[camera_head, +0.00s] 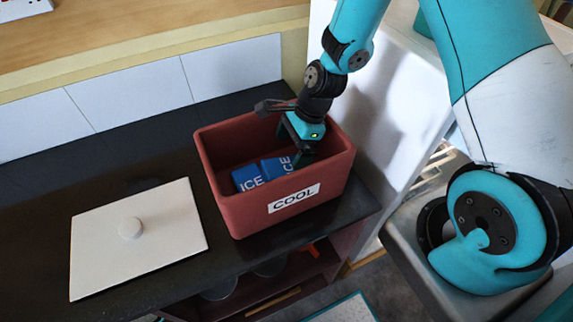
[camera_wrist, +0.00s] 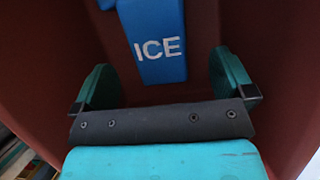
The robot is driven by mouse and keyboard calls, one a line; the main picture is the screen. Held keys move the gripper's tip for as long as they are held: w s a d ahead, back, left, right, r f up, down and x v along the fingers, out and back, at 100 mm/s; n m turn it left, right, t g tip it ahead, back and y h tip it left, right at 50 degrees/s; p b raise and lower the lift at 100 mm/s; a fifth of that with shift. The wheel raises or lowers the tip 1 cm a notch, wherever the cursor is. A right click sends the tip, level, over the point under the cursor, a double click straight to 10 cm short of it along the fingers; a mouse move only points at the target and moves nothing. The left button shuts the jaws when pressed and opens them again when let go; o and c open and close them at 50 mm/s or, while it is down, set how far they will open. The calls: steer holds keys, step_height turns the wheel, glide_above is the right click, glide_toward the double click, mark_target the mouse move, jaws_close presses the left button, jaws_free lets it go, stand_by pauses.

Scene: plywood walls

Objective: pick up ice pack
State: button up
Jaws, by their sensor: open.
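Two blue ice packs marked "ICE" lie inside a red box (camera_head: 240,205) labelled "COOL". The left ice pack (camera_head: 247,177) lies clear of my gripper in the head view. The right ice pack (camera_head: 275,167) is next to it and partly hidden by my gripper. My gripper (camera_head: 300,160) reaches down into the box at its right side. In the wrist view my gripper (camera_wrist: 162,85) is open, with its two fingers wide apart. One ice pack (camera_wrist: 157,40) shows beyond the fingertips, roughly centred between them. I cannot tell which of the two it is.
The box stands on a dark counter (camera_head: 40,200), near a white wall at the right. A white lid (camera_head: 165,245) with a round knob lies flat to the left of the box. The box walls stand close around my gripper. A shelf is below the counter.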

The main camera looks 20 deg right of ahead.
mark_target(284, 166)
steer(key=shift+s+p+x, duration=0.15)
steer(key=shift+p+x, duration=0.55)
steer(key=shift+x, duration=1)
steer(key=shift+s+p+x, duration=0.1)
steer(key=shift+p+x, duration=0.55)
steer(key=shift+x, duration=1)
steer(key=c, duration=1.1)
